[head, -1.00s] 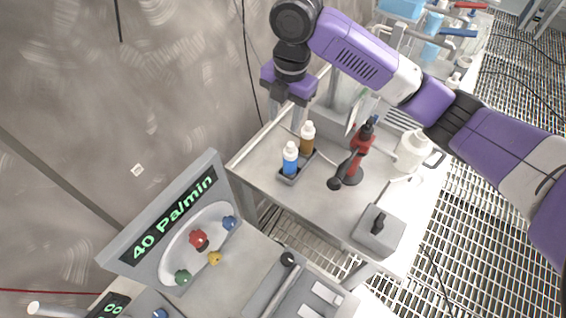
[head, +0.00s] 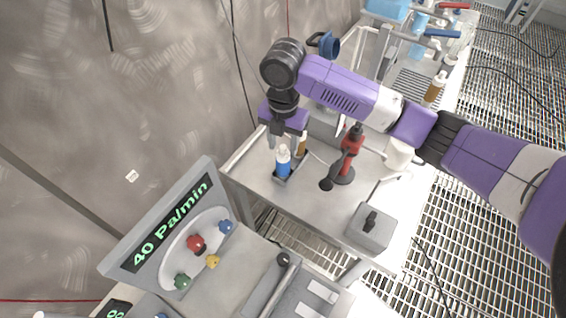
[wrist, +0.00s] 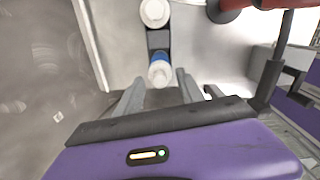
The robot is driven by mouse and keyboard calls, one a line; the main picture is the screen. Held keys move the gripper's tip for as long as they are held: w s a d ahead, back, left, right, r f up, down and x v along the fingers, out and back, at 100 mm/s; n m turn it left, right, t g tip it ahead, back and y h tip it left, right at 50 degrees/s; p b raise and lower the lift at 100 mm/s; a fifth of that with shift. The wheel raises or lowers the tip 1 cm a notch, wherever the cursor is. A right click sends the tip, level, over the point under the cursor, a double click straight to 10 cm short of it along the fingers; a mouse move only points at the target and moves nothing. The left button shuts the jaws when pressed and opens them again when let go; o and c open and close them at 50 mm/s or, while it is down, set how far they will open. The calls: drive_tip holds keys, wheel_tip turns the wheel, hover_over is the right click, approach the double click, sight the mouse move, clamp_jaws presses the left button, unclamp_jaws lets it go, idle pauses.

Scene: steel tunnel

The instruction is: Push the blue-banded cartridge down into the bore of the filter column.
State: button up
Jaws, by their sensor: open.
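The blue-banded cartridge (head: 283,163) has a white top and stands upright in a small dark holder on the white table. In the wrist view the cartridge (wrist: 160,67) shows its white cap just ahead of the fingers, in line with the gap between them. My gripper (head: 286,140) is open and empty, pointing down above and just behind it. It also shows in the wrist view (wrist: 160,80). I cannot make out a bore or surely identify the filter column; a red stand with a black lever (head: 349,150) is right of the cartridge.
A brown-banded cartridge (head: 301,144) stands behind the blue one, partly hidden by my gripper. A white jug (head: 398,155) and a grey box with a black knob (head: 371,228) are to the right. A control panel (head: 170,225) stands in front. The table's front middle is clear.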

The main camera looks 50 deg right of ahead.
clamp_jaws()
idle(1.4)
